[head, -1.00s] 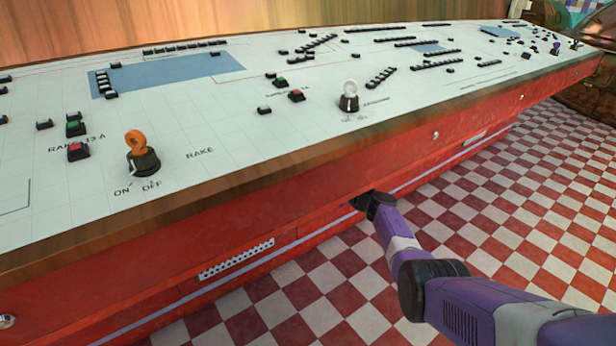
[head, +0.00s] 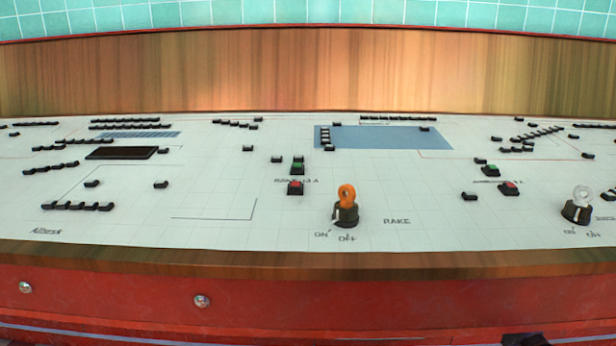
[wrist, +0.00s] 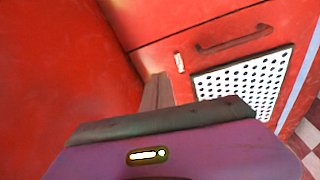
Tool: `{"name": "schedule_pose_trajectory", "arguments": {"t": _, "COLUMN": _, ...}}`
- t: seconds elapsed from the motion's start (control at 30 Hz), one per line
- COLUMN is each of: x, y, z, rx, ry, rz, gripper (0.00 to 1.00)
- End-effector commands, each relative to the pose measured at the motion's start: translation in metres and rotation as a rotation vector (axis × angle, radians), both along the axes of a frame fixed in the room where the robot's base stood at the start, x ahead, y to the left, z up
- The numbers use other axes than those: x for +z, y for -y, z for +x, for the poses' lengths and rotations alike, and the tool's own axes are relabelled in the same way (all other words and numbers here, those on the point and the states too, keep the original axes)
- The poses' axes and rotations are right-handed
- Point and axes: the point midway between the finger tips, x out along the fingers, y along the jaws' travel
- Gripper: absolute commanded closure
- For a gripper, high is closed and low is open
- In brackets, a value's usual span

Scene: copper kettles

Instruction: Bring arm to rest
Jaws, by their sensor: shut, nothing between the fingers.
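My gripper (wrist: 157,92) shows in the wrist view as narrow dark fingers beyond the purple wrist housing. It is shut and empty, close to red panelled surfaces. In the head view only a dark bit of my arm shows at the bottom edge, right of the middle. Most of the arm is out of the picture.
A long control desk (head: 130,235) with a wooden edge and red front spans the head view. It bears an orange-topped switch (head: 346,208), a white-topped switch (head: 578,207) and several buttons. The wrist view shows a perforated white grille (wrist: 243,84) and a handle (wrist: 235,40).

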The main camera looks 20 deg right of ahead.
Motion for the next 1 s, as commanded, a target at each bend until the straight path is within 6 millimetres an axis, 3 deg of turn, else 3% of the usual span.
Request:
{"name": "schedule_pose_trajectory", "arguments": {"t": 0.03, "x": -0.018, "y": -0.030, "z": -0.003, "rx": 0.005, "ry": 0.012, "rz": 0.043, "gripper": 1.00}}
{"name": "schedule_pose_trajectory", "arguments": {"t": 0.2, "x": -0.053, "y": -0.108, "z": -0.024, "rx": 0.001, "ry": 0.060, "rz": 0.181, "gripper": 1.00}}
{"name": "schedule_pose_trajectory", "arguments": {"t": 0.37, "x": -0.077, "y": -0.179, "z": -0.057, "rx": 0.000, "ry": 0.089, "rz": 0.318, "gripper": 1.00}}
{"name": "schedule_pose_trajectory", "arguments": {"t": 0.5, "x": -0.089, "y": -0.236, "z": -0.096, "rx": -0.001, "ry": 0.103, "rz": 0.441, "gripper": 1.00}}
{"name": "schedule_pose_trajectory", "arguments": {"t": 0.77, "x": -0.091, "y": -0.324, "z": -0.185, "rx": -0.004, "ry": 0.098, "rz": 0.679, "gripper": 1.00}}
{"name": "schedule_pose_trajectory", "arguments": {"t": 1.0, "x": -0.069, "y": -0.383, "z": -0.274, "rx": -0.010, "ry": 0.058, "rz": 0.899, "gripper": 1.00}}
